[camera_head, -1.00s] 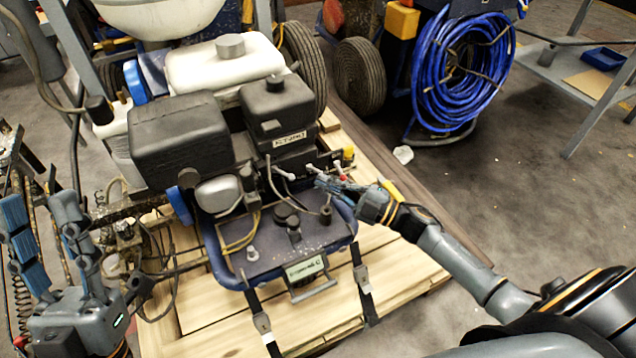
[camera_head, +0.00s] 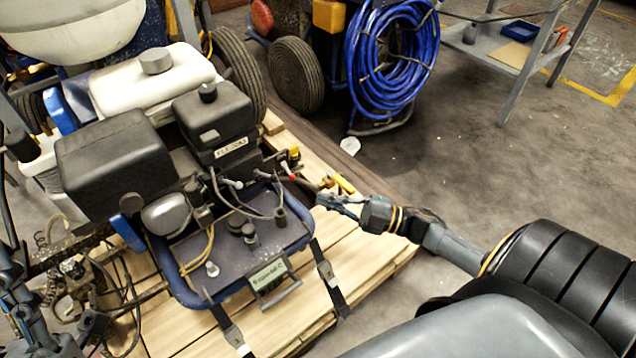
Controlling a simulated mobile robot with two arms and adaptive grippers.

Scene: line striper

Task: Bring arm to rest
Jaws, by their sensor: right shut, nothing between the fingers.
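My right gripper (camera_head: 328,201) is at the right side of the line striper, just off the edge of its blue-framed deck. Its fingers are shut with nothing between them. A gap of pallet wood shows between it and the deck. The line striper (camera_head: 235,240), with black engine covers and a white tank, stands strapped on a wooden pallet (camera_head: 290,315). My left gripper (camera_head: 15,290) shows only partly at the lower left edge, and whether it is open or shut cannot be made out.
A small control lever with a red part (camera_head: 292,178) is close to my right gripper. A blue hose reel (camera_head: 395,60) stands behind. A grey metal table (camera_head: 495,50) with a blue tray (camera_head: 520,30) is at the upper right.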

